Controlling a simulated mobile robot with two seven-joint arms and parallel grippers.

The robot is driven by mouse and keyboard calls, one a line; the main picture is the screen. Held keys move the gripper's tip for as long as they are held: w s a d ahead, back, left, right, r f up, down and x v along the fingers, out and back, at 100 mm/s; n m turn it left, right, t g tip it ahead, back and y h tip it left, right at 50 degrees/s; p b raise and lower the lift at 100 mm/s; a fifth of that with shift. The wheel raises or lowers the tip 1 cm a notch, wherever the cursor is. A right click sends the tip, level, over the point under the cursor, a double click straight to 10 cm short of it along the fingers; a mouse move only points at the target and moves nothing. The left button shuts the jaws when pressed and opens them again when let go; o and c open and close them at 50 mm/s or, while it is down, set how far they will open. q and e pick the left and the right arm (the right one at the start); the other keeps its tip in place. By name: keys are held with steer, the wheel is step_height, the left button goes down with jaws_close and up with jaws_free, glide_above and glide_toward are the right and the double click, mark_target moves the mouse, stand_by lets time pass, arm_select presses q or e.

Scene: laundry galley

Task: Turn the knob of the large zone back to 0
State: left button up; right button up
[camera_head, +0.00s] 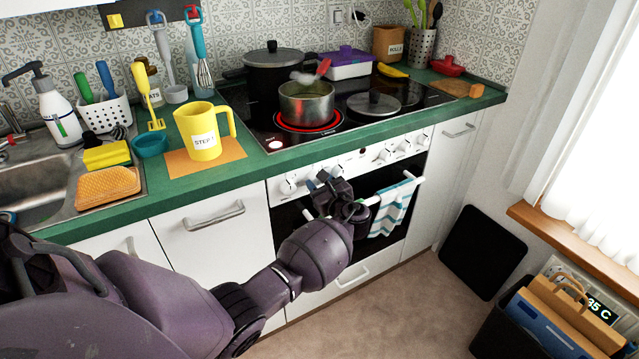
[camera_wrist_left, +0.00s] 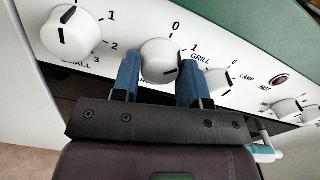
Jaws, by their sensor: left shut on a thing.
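The white oven control panel (camera_head: 345,168) carries a row of white knobs below the hob. In the left wrist view, my left gripper (camera_wrist_left: 158,72) has its blue fingers on both sides of a white knob (camera_wrist_left: 157,52), gripping it. A 0 is printed above this knob and a 1 at its upper right; its dark mark points down and right, away from the 0. Its name is mostly hidden by my gripper. The knob marked SMALL (camera_wrist_left: 70,32) is to its left. In the head view, my left gripper (camera_head: 325,188) is at the panel and covers the held knob.
A steel pot (camera_head: 306,103) stands on a red-glowing ring (camera_head: 337,122). A lidded black pot (camera_head: 274,66) is behind it. The oven rail with a striped towel (camera_head: 391,208) is just below and right of my gripper. The GRILL knob (camera_wrist_left: 217,80) is close on the right.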

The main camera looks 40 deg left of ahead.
arm_select(q)
steer(key=n+b, duration=0.1)
steer(key=n, duration=0.4)
steer(key=shift+f, duration=0.15)
steer(key=shift+n+b, duration=0.3)
steer(key=shift+n, duration=1.7)
steer(key=o, duration=0.9)
steer(key=p+v, duration=0.1)
steer(key=v, duration=1)
